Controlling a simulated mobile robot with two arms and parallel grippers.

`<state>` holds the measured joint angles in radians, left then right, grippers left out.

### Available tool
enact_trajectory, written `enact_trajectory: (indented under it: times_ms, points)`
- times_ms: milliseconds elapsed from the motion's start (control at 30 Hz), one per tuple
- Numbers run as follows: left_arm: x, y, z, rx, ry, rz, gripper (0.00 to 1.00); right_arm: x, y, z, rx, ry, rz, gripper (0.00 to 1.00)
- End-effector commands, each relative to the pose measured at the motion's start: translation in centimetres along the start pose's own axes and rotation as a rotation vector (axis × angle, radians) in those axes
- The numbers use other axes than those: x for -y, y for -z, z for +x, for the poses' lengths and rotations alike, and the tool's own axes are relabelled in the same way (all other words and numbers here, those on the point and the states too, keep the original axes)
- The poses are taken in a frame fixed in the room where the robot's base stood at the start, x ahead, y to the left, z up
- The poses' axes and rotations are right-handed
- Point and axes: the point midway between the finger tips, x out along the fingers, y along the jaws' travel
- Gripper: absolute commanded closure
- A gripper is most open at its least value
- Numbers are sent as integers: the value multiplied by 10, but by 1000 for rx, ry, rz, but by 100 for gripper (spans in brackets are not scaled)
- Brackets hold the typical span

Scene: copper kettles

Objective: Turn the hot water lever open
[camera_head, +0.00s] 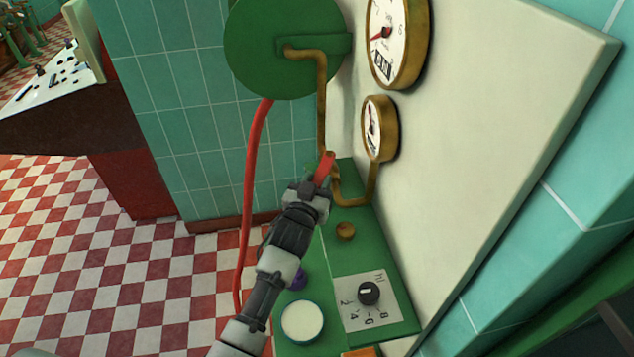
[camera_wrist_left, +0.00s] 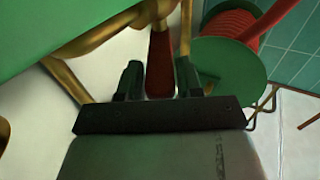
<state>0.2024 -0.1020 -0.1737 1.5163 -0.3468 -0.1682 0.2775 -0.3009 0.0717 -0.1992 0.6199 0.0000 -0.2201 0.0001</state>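The red lever (camera_head: 324,168) sits on the brass pipework above the green panel. My left gripper (camera_head: 318,182) is at the lever in the head view and partly covers its lower end. In the left wrist view, the red lever (camera_wrist_left: 160,66) lies between the two dark fingers of my left gripper (camera_wrist_left: 160,80). The fingers are apart, with a narrow gap on the lever's left side; on its right side I cannot tell whether the finger touches. My right gripper is not in view.
A green hose reel (camera_head: 270,70) with a red hose (camera_head: 250,190) is behind my left arm. Two brass-rimmed gauges (camera_head: 379,128) are on the pale wall panel. A dial knob (camera_head: 369,292), a brass knob (camera_head: 346,231) and a round white-topped piece (camera_head: 302,321) are on the green panel.

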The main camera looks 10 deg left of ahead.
Motion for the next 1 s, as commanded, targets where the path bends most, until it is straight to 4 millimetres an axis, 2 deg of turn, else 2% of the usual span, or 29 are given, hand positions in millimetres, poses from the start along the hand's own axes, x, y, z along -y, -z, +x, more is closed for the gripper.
enact_trajectory:
  times_ms: [33, 100, 133, 467, 667, 1000]
  points:
    - [0, 0, 0, 0, 0, 0, 57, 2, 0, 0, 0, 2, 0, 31]
    - [0, 0, 0, 0, 0, 0, 46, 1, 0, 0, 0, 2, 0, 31]
    - [0, 0, 0, 0, 0, 0, 45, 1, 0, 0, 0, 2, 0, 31]
    - [0, 0, -4, 0, 1, 0, 45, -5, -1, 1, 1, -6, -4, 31]
    - [1, -2, -30, 1, 0, -2, 45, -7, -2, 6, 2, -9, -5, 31]
    - [0, -3, -90, 2, 0, -1, 45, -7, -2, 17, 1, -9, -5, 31]
